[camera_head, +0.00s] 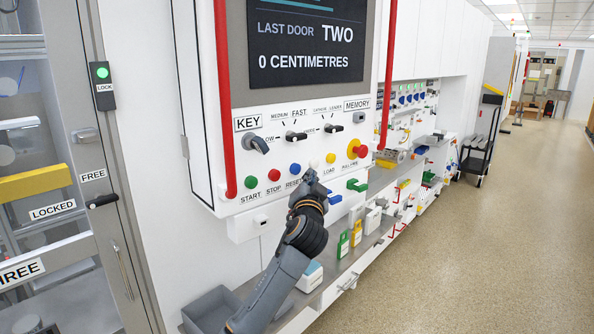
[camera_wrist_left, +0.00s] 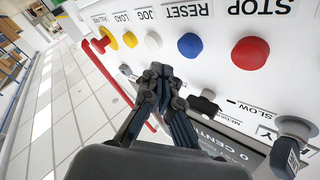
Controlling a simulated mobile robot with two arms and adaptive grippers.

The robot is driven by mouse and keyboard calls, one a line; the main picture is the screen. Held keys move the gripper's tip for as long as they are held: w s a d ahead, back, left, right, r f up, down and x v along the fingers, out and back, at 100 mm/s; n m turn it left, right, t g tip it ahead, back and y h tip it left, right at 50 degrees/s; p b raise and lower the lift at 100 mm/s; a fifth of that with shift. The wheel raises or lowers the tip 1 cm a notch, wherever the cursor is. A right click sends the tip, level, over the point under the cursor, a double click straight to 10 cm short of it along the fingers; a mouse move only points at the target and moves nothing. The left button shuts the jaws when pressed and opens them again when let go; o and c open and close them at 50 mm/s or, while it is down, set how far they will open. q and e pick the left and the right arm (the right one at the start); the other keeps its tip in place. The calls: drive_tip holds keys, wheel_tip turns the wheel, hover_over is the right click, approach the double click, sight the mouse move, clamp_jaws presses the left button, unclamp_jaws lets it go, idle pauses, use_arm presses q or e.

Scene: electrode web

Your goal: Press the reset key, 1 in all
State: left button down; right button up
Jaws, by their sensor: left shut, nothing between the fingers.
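The blue reset key (camera_head: 295,168) is a round button on the white control panel, between the red stop button (camera_head: 274,175) and the white jog button (camera_head: 313,162). In the left wrist view, upside down, the blue reset key (camera_wrist_left: 190,45) sits under its RESET label, uncovered. My left gripper (camera_head: 309,177) is shut and empty in front of the button row, just right of and below the blue key. In the left wrist view its closed fingertips (camera_wrist_left: 161,70) lie between the blue and white buttons in the picture, apart from the blue key. My right gripper is out of view.
A green start button (camera_head: 251,182) is at the left, a yellow button (camera_head: 330,158) and a red mushroom button (camera_head: 358,149) at the right. Dark selector knobs (camera_head: 296,136) sit above. Red bars (camera_head: 222,100) flank the screen. A shelf with small items runs below.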

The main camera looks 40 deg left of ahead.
sight(296, 169)
use_arm(q)
drive_tip(key=shift+w+a, duration=0.25)
drive_tip(key=shift+a, duration=0.8)
drive_tip(key=shift+a, duration=0.15)
idle(0.6)
drive_tip(key=shift+w+a, duration=0.1)
drive_tip(key=shift+a, duration=0.15)
